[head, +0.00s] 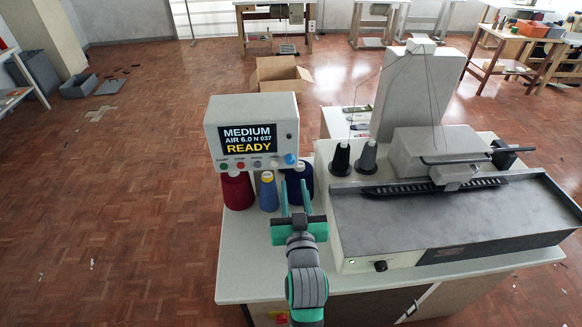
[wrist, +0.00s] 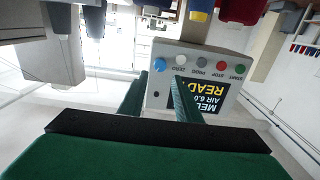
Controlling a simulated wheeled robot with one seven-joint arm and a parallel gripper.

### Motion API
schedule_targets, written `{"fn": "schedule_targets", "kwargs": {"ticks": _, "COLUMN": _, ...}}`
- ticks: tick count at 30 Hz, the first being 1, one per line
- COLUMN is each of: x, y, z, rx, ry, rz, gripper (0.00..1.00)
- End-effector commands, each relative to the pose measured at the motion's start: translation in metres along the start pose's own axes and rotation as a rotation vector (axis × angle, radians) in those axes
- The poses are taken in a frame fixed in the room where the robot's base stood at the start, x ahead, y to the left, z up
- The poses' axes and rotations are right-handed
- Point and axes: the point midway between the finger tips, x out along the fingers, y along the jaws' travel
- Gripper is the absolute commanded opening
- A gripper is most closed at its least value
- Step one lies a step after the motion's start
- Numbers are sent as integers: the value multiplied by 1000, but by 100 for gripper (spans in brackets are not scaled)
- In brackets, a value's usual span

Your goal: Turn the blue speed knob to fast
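The blue knob (head: 291,159) is at the lower right corner of the white control box (head: 212,126). The box's display (head: 248,139) reads MEDIUM, AIR 6.0 N 037, READY. My gripper (head: 295,183) is open and empty, below and in front of the knob in the head view. The wrist view shows the box upside down. There the knob (wrist: 160,64) lies beyond and between the fingertips of my gripper (wrist: 159,76), and no contact shows. I cannot read a pointer mark on the knob.
Green (head: 223,166), red (head: 241,165), grey and white buttons sit in a row beside the knob. A red spool (head: 236,190), a blue-grey one (head: 268,194) and a dark blue one stand below the box. A sewing machine (head: 440,215) fills the table's right side.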

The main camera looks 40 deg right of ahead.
Motion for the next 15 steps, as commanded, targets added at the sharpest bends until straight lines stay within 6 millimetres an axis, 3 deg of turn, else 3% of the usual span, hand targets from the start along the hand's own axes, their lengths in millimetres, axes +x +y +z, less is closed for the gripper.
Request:
{"fn": "schedule_targets", "kwargs": {"ticks": 9, "x": 55, "y": 0, "z": -1, "rx": -1, "ry": 1, "rz": 0, "gripper": 30}}
{"fn": "schedule_targets", "kwargs": {"ticks": 15, "x": 79, "y": 0, "z": -1, "rx": -1, "ry": 2, "rz": 0, "gripper": 30}}
